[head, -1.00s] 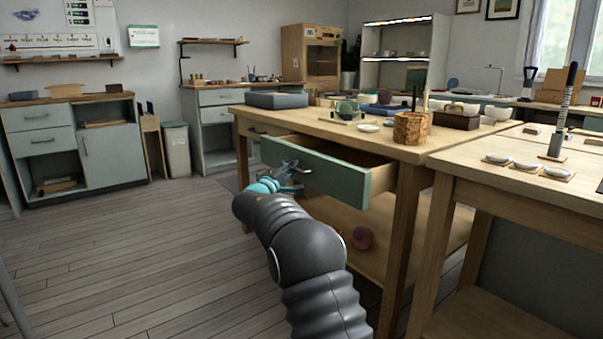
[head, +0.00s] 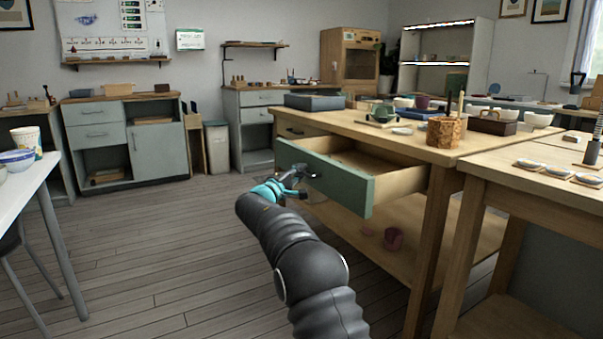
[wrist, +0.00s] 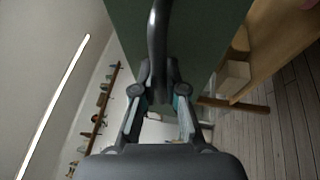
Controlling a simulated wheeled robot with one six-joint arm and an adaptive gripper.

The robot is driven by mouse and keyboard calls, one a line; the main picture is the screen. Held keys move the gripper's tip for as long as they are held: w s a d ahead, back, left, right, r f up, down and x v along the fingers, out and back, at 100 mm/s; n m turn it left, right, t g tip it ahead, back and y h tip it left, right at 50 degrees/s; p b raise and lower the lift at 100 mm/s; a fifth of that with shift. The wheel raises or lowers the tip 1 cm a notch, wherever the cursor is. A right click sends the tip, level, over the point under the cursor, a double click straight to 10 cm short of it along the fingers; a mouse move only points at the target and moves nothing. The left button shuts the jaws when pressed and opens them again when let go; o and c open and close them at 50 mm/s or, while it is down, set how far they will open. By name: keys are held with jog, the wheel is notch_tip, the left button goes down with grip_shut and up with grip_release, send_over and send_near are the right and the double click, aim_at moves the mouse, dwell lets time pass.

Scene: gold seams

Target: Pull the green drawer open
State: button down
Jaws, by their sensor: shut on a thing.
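The green drawer (head: 343,186) sits under the top of the wooden workbench (head: 418,150) and stands well out from it. Its wooden inside shows and looks empty where visible. My gripper (head: 298,178) is at the drawer's front, shut on the handle. In the wrist view the drawer's green front (wrist: 205,35) fills the upper middle. The dark bar handle (wrist: 158,45) runs down between the fingers of my gripper (wrist: 160,92). In the head view most of the handle is hidden by the gripper.
A second wooden table (head: 520,186) stands close on the right. A white table (head: 28,158) with bowls and a cup is at the left. The wooden floor (head: 170,240) between is clear. A pinkish pot (head: 393,238) rests on the workbench's lower shelf.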

jog(key=c, duration=1.2)
grip_release()
jog(key=shift+a, duration=0.1)
jog(key=v, duration=1.2)
jog(key=shift+f, duration=0.1)
